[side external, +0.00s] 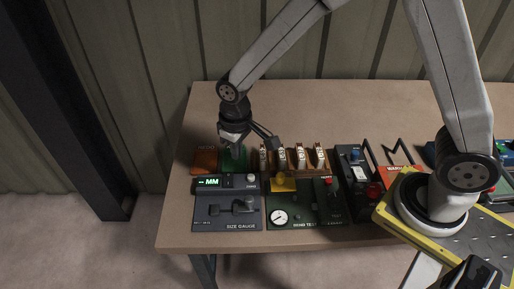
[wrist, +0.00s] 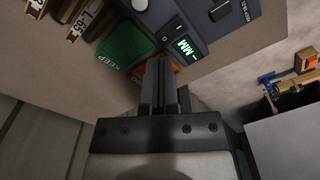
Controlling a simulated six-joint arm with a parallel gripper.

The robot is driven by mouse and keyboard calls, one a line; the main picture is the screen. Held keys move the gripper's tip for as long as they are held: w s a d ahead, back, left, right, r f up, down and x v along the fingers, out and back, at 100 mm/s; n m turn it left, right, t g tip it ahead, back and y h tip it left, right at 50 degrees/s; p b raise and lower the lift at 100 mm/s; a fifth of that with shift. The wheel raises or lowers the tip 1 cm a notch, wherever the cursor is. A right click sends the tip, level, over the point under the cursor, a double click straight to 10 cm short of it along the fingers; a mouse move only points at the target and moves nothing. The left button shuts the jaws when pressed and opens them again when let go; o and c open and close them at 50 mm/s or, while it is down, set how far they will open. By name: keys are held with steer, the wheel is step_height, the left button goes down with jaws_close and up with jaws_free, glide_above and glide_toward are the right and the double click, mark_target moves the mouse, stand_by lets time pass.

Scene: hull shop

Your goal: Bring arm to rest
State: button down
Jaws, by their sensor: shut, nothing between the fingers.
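My gripper (side external: 236,140) hangs from my arm above the back left of the workbench (side external: 190,228), over the green tray (side external: 236,160). Its fingers are shut and empty. In the wrist view my gripper (wrist: 167,68) points towards the green tray marked KEEP (wrist: 124,52) and the size gauge (wrist: 206,18), with an orange tray (wrist: 182,63) partly hidden behind the fingers.
The size gauge (side external: 227,207) displays MM. A bend test unit (side external: 306,214) stands to its right. A wooden rack (side external: 290,158) with several labelled pieces stands behind. The bench's back strip (side external: 300,100) is clear. A yellow-edged plate (side external: 470,240) lies under my base.

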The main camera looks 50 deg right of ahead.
steer(key=s+d+r+m+t, duration=0.2)
steer(key=s+d+r, duration=0.2)
steer(key=s+d, duration=0.7)
steer(key=shift+s+d+m, duration=0.2)
steer(key=shift+d+m, duration=0.1)
steer(key=shift+d, duration=0.55)
